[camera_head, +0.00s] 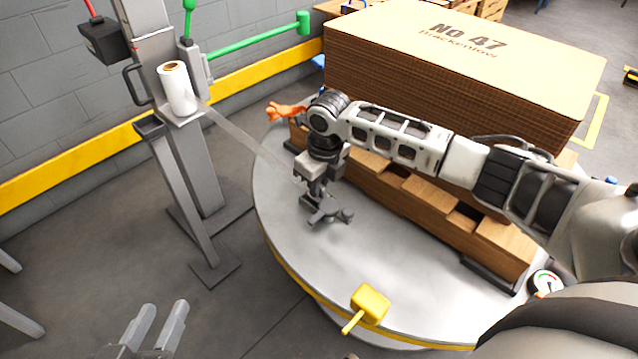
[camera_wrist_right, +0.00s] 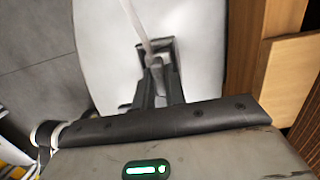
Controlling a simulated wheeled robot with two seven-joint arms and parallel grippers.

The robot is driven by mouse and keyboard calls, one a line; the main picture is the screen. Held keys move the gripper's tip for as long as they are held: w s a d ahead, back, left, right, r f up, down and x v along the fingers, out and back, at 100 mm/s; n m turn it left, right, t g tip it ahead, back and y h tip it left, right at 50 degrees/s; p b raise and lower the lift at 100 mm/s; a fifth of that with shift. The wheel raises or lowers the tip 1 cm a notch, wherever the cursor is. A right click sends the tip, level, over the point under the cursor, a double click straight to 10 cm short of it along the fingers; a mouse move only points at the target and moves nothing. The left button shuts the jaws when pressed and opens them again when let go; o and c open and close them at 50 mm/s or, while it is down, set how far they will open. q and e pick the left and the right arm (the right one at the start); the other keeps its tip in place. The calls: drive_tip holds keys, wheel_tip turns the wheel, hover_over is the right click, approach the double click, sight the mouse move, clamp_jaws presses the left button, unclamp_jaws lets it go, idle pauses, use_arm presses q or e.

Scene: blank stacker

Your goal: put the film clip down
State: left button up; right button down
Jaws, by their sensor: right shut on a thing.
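My right gripper (camera_head: 316,188) reaches in from the right and points down over the round turntable (camera_head: 290,225). It is shut on the film clip (camera_head: 327,212), a small dark grey piece just above or on the turntable; I cannot tell if it touches. The clip also shows at the fingertips in the right wrist view (camera_wrist_right: 168,44). A clear strip of film (camera_head: 245,138) runs from the white film roll (camera_head: 176,88) on the wrapper mast to the clip area. My left gripper (camera_head: 155,332) is open and empty at the bottom left, over the floor.
The stack of brown board (camera_head: 450,90) stands on a wooden pallet (camera_head: 420,200) on the turntable, behind my right arm. An orange hand-shaped thing (camera_head: 287,110) is at the pallet's left corner. A yellow mallet-shaped thing (camera_head: 369,303) lies at the turntable's front rim.

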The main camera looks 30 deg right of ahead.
sight(324, 188)
drive_tip(key=c, duration=1.5)
unclamp_jaws()
drive_tip(key=shift+f, duration=0.1)
use_arm(q)
drive_tip(key=shift+f, duration=0.1)
use_arm(e)
drive_tip(key=shift+o, duration=0.2)
